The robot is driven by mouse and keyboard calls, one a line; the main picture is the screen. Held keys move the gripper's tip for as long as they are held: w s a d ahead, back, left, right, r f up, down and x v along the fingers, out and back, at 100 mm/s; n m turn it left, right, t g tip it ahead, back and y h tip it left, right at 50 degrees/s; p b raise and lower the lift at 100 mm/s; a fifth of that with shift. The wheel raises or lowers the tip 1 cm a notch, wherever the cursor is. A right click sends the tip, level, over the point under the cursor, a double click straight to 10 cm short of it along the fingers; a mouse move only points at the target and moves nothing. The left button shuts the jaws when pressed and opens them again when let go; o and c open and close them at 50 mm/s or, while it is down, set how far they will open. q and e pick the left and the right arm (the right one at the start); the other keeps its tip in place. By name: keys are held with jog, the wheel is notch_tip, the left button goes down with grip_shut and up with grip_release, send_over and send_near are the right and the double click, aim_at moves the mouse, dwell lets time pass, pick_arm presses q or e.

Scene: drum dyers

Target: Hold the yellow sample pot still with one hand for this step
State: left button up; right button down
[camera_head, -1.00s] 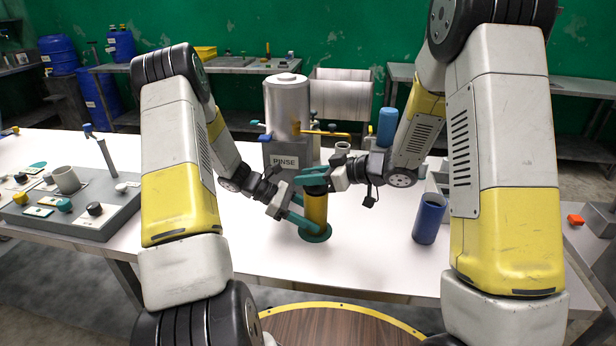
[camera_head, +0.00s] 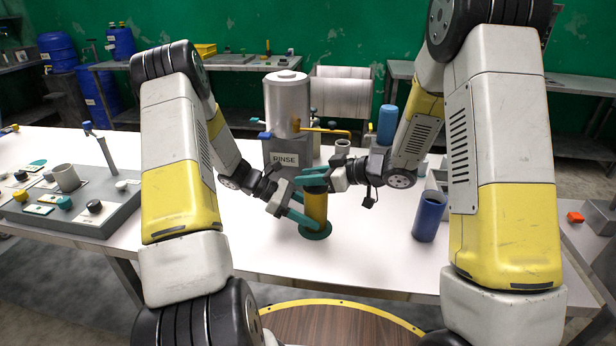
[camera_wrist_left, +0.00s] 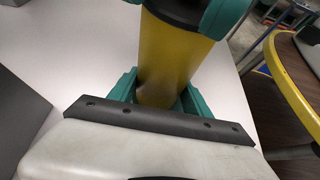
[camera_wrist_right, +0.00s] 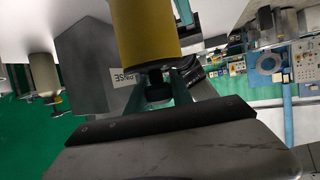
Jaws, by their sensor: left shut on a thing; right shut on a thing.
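My left gripper (camera_head: 300,218), the lower one, is shut around the pot's body. The pot's yellow side also fills the middle of the left wrist view (camera_wrist_left: 166,58). My right gripper (camera_head: 316,180) is at the pot's top, its teal fingers shut on a small dark knob (camera_wrist_right: 157,88) there. In the right wrist view the yellow body (camera_wrist_right: 146,32) is beyond the knob. The fingers hide most of the pot's top.
A metal tank labelled RINSE (camera_head: 286,108) with an orange-handled pipe stands just behind the pot. A blue cup (camera_head: 429,217) stands to the right. A grey panel (camera_head: 103,213) with knobs and a grey cup is at the left. The table in front of the pot is clear.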

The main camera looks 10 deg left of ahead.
jog(key=c, duration=1.1)
grip_release()
jog(key=shift+o, duration=0.2)
jog(key=v, duration=1.2)
